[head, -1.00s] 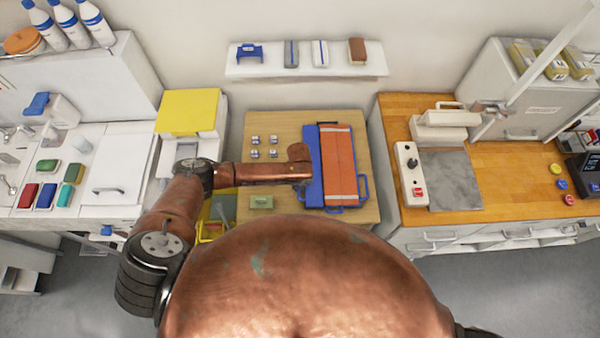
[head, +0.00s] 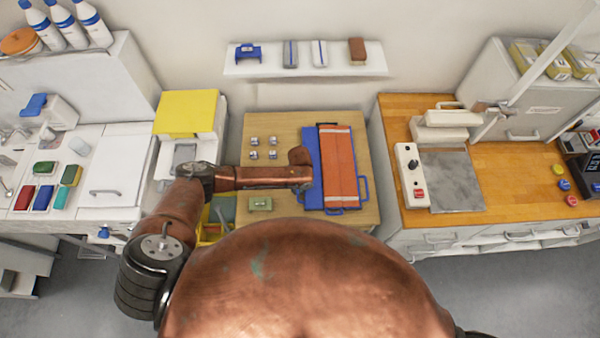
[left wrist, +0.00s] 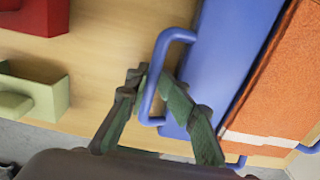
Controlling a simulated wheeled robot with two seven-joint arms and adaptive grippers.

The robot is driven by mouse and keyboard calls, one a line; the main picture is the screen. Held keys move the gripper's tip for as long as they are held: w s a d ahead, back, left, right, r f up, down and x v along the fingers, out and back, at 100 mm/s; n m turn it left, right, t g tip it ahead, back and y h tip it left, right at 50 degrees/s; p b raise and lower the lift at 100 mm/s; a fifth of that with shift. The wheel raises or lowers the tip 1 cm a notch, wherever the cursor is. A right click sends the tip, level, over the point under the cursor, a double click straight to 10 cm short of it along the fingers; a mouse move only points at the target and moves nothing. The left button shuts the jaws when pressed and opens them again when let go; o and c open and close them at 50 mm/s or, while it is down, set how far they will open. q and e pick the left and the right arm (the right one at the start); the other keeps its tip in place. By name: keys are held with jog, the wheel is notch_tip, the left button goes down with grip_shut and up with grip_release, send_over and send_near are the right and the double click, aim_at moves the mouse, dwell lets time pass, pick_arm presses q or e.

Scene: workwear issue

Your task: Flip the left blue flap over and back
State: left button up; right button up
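A blue folding board (head: 311,143) lies on a wooden table, with a folded orange garment (head: 340,165) with pale stripes on it. The left blue flap shows as a flat strip left of the garment; it also fills the middle of the left wrist view (left wrist: 222,50). Its blue loop handle (left wrist: 172,37) sticks out on the left side. My left gripper (left wrist: 154,80) has its green fingers on both sides of the handle bar and appears closed on it. In the head view the arm hides this handle and the fingertips. My right gripper is out of view.
A yellow-topped box (head: 187,112) stands left; an orange counter (head: 490,150) stands right.

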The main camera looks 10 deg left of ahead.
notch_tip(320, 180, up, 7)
jog(key=p, duration=0.6)
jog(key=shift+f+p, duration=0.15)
jog(key=shift+p, duration=0.15)
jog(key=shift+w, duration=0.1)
